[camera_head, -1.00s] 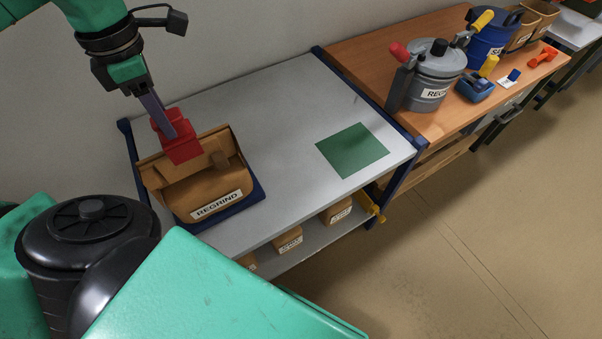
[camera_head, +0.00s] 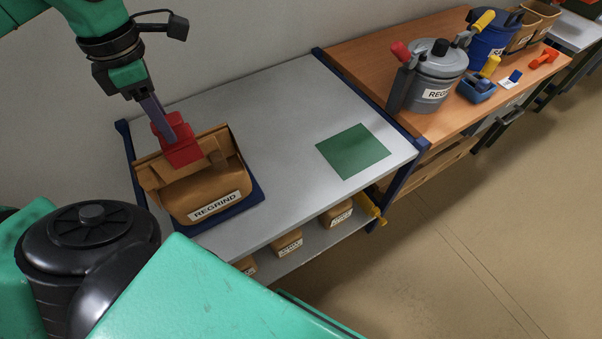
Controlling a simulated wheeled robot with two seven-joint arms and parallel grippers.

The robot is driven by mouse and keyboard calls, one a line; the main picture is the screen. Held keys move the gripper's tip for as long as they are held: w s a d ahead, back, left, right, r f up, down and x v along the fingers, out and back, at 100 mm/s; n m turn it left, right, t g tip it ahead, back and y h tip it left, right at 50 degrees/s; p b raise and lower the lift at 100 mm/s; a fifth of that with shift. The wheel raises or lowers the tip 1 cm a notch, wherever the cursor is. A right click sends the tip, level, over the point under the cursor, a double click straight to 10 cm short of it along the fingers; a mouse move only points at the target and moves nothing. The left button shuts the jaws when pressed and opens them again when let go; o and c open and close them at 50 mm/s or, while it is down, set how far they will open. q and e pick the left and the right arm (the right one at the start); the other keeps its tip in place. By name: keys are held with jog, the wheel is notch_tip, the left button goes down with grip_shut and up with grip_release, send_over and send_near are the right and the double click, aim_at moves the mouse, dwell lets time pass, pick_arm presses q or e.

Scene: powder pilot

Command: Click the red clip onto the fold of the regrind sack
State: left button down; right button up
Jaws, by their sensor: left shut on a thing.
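The regrind sack (camera_head: 208,190) is a brown paper sack with a white REGRIND label, standing on a dark blue mat (camera_head: 252,193) at the left of the grey table. Its folded top (camera_head: 148,178) runs along its upper side. My left gripper (camera_head: 170,124) comes down from the upper left and is shut on the red clip (camera_head: 183,153). The clip is at the top of the sack, over the fold. I cannot tell whether its jaws are around the fold or only touching it. My right gripper is not in view.
A green square (camera_head: 353,151) lies flat on the otherwise clear table. A grey canister (camera_head: 433,80), a blue bucket (camera_head: 487,45) and a blue tool (camera_head: 477,89) stand on the wooden bench at right. Small labelled sacks (camera_head: 287,243) sit on the shelf below.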

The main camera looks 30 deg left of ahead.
pick_arm(q)
jog(key=shift+f+b, duration=0.5)
jog(key=shift+f, duration=0.05)
jog(key=shift+c, duration=1.9)
grip_release()
jog(key=shift+r, duration=0.1)
jog(key=shift+c, duration=1.4)
notch_tip(320, 180, up, 7)
jog(key=p, duration=0.5)
